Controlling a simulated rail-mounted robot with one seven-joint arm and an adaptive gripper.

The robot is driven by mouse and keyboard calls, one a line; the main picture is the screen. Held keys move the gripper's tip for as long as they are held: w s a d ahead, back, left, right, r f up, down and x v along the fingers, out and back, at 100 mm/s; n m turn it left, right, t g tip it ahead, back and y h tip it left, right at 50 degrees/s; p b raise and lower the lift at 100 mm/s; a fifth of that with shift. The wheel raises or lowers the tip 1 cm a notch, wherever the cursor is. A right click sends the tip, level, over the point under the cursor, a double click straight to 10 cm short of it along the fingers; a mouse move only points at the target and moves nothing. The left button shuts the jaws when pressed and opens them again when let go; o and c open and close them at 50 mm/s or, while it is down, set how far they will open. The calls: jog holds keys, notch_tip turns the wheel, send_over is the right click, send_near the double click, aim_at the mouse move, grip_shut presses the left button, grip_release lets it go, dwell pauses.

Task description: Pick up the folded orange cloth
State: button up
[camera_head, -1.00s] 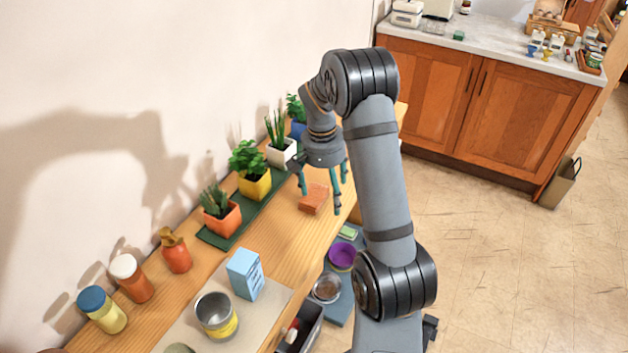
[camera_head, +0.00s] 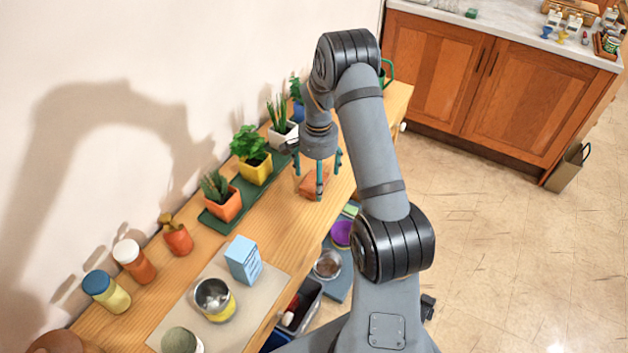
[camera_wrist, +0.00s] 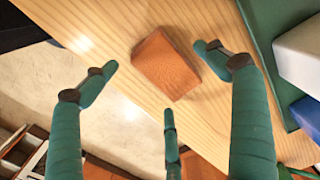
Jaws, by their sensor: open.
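The folded orange cloth (camera_head: 312,182) lies flat on the wooden counter, to the right of the green plant mat. It also shows in the wrist view (camera_wrist: 165,64), with no finger touching it there. My gripper (camera_head: 319,172) points down over the cloth, and one finger hides part of it in the head view. In the wrist view my gripper (camera_wrist: 160,100) has its three green fingers spread apart with nothing between them. The cloth sits beyond the fingertips, nearest the right one. How high the fingertips are above the counter is hard to tell.
Potted plants stand on a green mat (camera_head: 218,221) along the wall, close left of the cloth. A blue box (camera_head: 243,261), a can (camera_head: 214,299) and several jars stand nearer. The counter (camera_head: 285,225) between box and cloth is clear. Bowls lie lower, beyond its right edge.

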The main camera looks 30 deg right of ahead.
jog(key=shift+f, duration=0.35)
jog(key=shift+c, duration=0.9)
jog(key=c, duration=1)
jog(key=shift+r, duration=0.1)
